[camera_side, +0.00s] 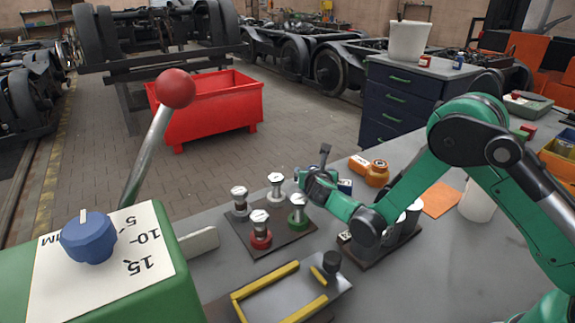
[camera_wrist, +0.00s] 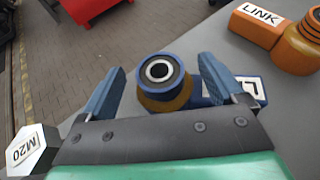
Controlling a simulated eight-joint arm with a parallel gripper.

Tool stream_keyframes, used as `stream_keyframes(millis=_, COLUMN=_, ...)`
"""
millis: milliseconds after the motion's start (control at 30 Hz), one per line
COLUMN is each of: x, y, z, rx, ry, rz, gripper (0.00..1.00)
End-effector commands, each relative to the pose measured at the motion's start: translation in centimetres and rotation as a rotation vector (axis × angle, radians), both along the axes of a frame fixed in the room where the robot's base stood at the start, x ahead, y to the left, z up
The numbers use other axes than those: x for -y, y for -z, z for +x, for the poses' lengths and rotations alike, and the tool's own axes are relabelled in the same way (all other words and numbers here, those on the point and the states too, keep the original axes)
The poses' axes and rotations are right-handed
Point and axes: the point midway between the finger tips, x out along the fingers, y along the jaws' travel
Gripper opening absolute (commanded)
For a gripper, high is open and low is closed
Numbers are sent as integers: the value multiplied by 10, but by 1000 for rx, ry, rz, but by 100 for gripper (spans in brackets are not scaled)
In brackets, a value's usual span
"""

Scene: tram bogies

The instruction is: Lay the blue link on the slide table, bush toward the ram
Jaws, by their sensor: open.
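The blue link shows in the wrist view with its round bush end (camera_wrist: 160,72) between the fingers of my gripper (camera_wrist: 160,85). Its labelled bar extends to the right, partly hidden behind a finger. The jaws are open, with a gap visible on both sides of the bush. In the side view my gripper (camera_side: 318,168) is low over the bench, and only a small blue part of the link (camera_side: 345,186) shows beside it. The slide table (camera_side: 315,284) with yellow guide strips is at the bottom front. A pale block (camera_side: 200,240) juts from the green press; I cannot tell if it is the ram.
An orange link (camera_side: 366,167) lies beyond my gripper. A dark tray (camera_side: 268,243) with several upright bolts stands close by, left of it. A dark rack with cylinders (camera_side: 385,245) sits under my arm. An orange mat (camera_side: 440,200) lies right. The red-knobbed lever (camera_side: 175,88) rises left.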

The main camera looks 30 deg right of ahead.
Motion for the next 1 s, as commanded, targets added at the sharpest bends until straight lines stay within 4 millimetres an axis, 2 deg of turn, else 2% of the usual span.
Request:
stream_keyframes(millis=100, x=4, y=3, z=6, rx=1, ry=0, rz=1, gripper=88)
stream_keyframes(millis=300, x=4, y=3, z=7, rx=1, ry=-1, rz=1, gripper=88)
stream_keyframes(millis=367, x=4, y=3, z=6, rx=1, ry=-1, rz=1, gripper=74)
stream_keyframes(millis=600, x=4, y=3, z=6, rx=1, ry=-1, rz=1, gripper=6)
stream_keyframes(millis=633, x=4, y=3, z=6, rx=1, ry=-1, rz=1, gripper=0)
stream_keyframes(millis=1000, x=4, y=2, z=7, rx=1, ry=-1, rz=0, gripper=0)
